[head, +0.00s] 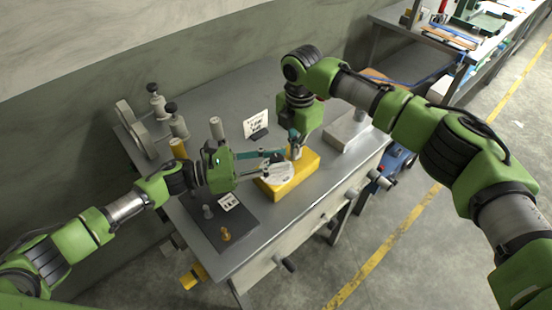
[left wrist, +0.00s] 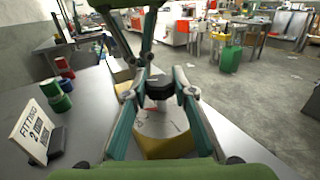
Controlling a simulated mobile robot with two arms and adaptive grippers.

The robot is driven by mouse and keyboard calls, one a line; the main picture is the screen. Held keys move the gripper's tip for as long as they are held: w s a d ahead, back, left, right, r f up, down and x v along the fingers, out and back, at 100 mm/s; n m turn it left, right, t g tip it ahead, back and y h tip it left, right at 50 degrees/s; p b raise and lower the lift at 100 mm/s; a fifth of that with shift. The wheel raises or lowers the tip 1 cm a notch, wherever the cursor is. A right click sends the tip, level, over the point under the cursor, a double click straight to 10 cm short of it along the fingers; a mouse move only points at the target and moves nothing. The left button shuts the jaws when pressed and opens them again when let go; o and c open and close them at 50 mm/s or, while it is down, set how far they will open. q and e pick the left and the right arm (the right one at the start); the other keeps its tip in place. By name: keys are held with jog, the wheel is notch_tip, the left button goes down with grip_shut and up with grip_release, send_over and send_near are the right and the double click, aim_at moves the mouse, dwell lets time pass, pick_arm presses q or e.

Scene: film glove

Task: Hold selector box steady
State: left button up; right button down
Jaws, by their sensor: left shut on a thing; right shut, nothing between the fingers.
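The selector box is a yellow block (head: 297,180) on the grey workbench, with a white round dial (head: 277,176) and a black knob (head: 277,158) on top. In the left wrist view the knob (left wrist: 160,88) sits between my left fingertips, above the dial (left wrist: 160,122). My left gripper (head: 280,164) reaches in from the left and is shut on the knob, though the exact contact is partly hidden. My right gripper (head: 296,150) points down at the far side of the box, close to the left fingers. It is shut and empty.
A white card (head: 256,122) stands behind the box. A grey block (head: 347,130) lies to its right. A dark mat (head: 240,222) with small pegs is at the front left. Posts and a grey fixture (head: 135,130) stand at the back left. The bench edge is close in front.

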pick_arm(q)
jog(key=shift+s+d+m+g, duration=0.1)
jog(key=shift+s+m+g, duration=0.05)
jog(key=shift+m+g, duration=0.2)
jog(key=o, duration=1.1)
jog(key=n+t+y, duration=0.2)
jog(key=n+t, duration=0.1)
jog(key=t, duration=0.1)
jog(key=n+t+y, duration=0.2)
jog(key=n+t, duration=0.1)
jog(key=t, duration=0.1)
jog(key=shift+n+t+y, duration=0.25)
jog(key=shift+y, duration=0.05)
jog(key=v, duration=1.2)
